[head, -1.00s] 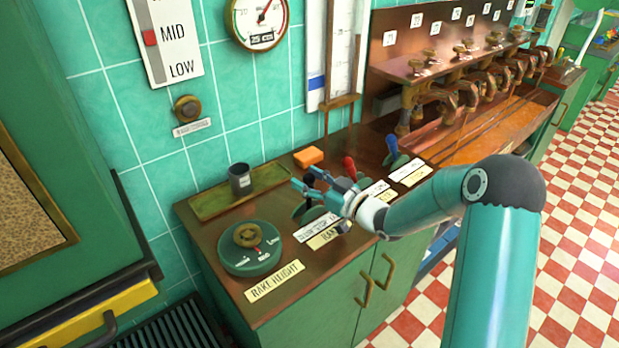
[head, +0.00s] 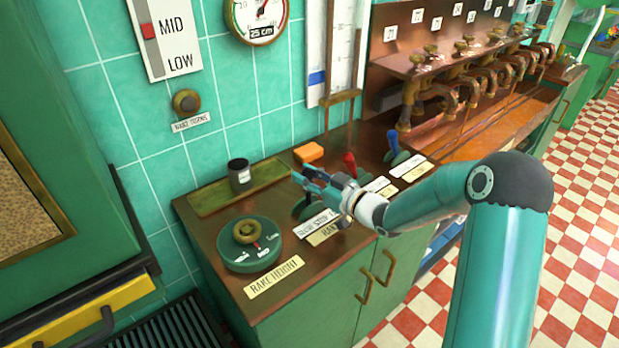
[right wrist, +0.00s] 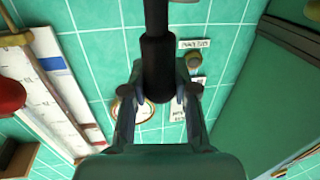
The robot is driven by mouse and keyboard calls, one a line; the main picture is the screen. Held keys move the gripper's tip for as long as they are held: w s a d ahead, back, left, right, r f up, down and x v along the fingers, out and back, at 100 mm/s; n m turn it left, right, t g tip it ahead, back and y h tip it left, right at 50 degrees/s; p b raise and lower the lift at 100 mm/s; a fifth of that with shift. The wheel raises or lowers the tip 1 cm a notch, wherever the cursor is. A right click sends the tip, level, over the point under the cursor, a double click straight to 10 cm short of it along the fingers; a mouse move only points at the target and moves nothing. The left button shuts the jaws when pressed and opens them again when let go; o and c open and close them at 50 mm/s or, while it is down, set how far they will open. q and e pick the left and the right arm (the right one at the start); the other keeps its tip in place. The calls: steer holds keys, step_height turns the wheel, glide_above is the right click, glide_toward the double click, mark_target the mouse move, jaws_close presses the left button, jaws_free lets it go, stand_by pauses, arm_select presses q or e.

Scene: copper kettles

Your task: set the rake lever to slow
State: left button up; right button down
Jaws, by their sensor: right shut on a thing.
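The rake lever has a dark base (head: 303,208) on the brown counter, behind a white plate (head: 317,224) that seems to read "SLOW STOP" and then goes under my arm. A cream plate (head: 324,235), partly covered, lies in front of it. My right gripper (head: 308,177) is at the lever's top and hides most of it. In the right wrist view, my right gripper's fingers (right wrist: 160,96) are shut on the lever's black handle (right wrist: 157,62). The lever's exact tilt is hard to tell in the head view. My left gripper is not in view.
A red-handled lever (head: 350,163) and a blue-handled lever (head: 393,143) stand to the right. The rake height dial (head: 250,250) is at the left front. A dark cup (head: 239,172) on a tray (head: 212,203) and an orange block (head: 309,151) are behind.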

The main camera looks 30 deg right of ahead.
steer(key=a+n+b, duration=0.2)
steer(key=b, duration=0.2)
steer(key=a+f+n+b, duration=0.1)
steer(key=a+n+b, duration=0.1)
steer(key=b, duration=0.2)
steer(key=shift+s+a+f+g+h+b, duration=0.2)
steer(key=shift+a+g+h+b, duration=0.1)
steer(key=shift+a+g, duration=0.1)
steer(key=c, duration=0.9)
jaws_free()
steer(key=shift+o, duration=0.2)
steer(key=v, duration=1.2)
